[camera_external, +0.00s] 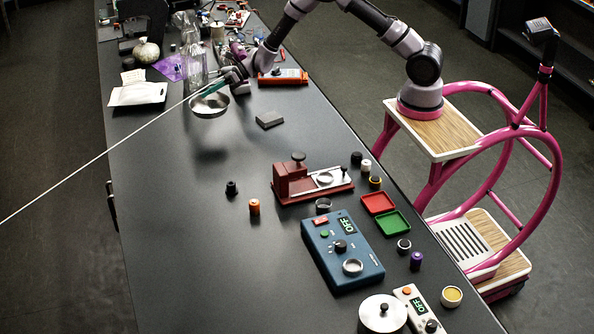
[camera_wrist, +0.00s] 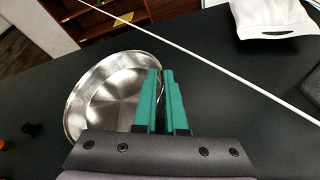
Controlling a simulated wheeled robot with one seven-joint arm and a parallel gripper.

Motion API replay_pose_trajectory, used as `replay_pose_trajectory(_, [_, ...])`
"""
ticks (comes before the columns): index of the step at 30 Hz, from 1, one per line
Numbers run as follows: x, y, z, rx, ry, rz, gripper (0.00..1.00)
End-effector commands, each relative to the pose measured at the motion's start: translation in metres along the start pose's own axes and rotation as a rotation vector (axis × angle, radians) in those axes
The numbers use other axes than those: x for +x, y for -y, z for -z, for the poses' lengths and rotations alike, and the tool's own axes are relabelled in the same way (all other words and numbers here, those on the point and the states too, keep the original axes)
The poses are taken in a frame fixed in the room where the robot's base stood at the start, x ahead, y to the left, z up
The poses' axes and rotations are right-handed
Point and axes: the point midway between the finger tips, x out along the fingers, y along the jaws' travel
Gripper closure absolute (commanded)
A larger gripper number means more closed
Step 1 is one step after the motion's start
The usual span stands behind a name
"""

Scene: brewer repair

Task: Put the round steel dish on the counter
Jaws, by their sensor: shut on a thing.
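The round steel dish (camera_external: 210,104) is a shallow shiny bowl, held in the air above the far part of the dark counter (camera_external: 180,220). Its shadow falls on the counter below and apart from it. In the wrist view the dish (camera_wrist: 112,95) lies to the left of the green fingers, its inside empty and its rim slightly tilted.
A white pouch (camera_external: 138,94) and purple sheet (camera_external: 170,67) lie left of the dish, clear bottles behind. A grey block (camera_external: 269,119) and orange-red case (camera_external: 283,77) lie right. A thin white line crosses the view. The counter in front of the dish is clear.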

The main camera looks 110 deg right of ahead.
Motion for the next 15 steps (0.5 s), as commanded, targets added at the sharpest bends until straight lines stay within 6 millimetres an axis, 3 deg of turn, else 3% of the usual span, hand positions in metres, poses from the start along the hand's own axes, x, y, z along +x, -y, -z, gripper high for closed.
replay_pose_trajectory(4, [0.011,0.011,0.026,0.005,-0.001,0.0,1.0])
replay_pose_trajectory(15, [0.026,0.025,0.059,0.003,0.0,-0.002,1.0])
